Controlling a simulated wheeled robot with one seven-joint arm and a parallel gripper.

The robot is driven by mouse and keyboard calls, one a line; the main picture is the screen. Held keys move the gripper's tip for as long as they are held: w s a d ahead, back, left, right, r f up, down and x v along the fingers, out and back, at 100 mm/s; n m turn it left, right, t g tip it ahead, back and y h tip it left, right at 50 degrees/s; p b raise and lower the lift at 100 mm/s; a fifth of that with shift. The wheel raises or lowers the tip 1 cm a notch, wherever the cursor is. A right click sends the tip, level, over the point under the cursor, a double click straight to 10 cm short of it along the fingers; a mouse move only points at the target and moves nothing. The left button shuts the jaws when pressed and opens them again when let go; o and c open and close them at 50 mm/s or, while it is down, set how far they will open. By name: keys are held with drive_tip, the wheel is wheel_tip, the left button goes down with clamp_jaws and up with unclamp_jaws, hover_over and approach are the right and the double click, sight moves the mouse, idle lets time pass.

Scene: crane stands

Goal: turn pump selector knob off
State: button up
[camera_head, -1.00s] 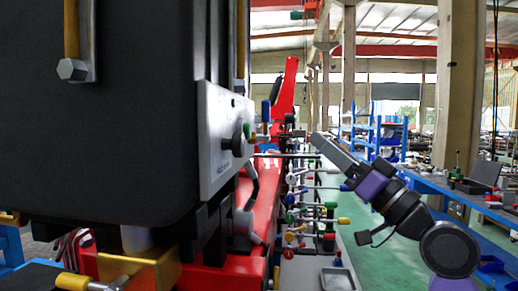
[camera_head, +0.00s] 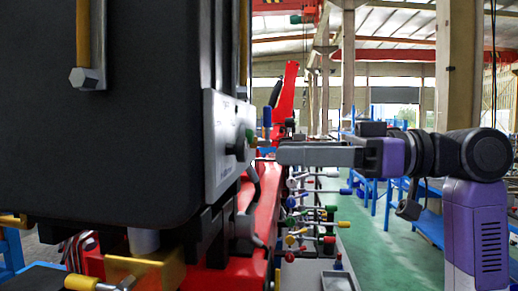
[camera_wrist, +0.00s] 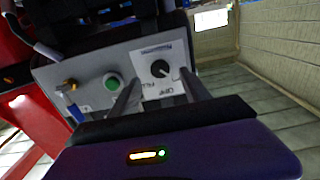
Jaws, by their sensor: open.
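The pump selector knob (camera_wrist: 160,68) is a small black round knob with a white pointer mark. It sits on a white label on the grey control panel (camera_wrist: 90,67); lettering that seems to read OFF and FULL is below it in the wrist view. In the head view the black knob (camera_head: 240,150) stands out from the side-facing panel (camera_head: 213,170). My gripper (camera_head: 280,155) is level, pointing left at the knob with a gap between. In the wrist view my gripper (camera_wrist: 159,76) has its fingers apart, one on each side of the knob's line, and holds nothing.
A green button (camera_wrist: 113,82) is beside the knob. A blue-handled lever (camera_wrist: 72,108) is farther left on the panel's edge. Several coloured levers (camera_head: 305,215) stand below my gripper. A big black box (camera_head: 110,130) fills the left; the green floor (camera_head: 375,240) is open.

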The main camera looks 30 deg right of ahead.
sight(246, 151)
drive_tip(key=x, duration=0.5)
drive_tip(key=shift+w+a+p, duration=0.25)
drive_tip(key=shift+p, duration=0.15)
drive_tip(key=shift+c, duration=0.4)
clamp_jaws()
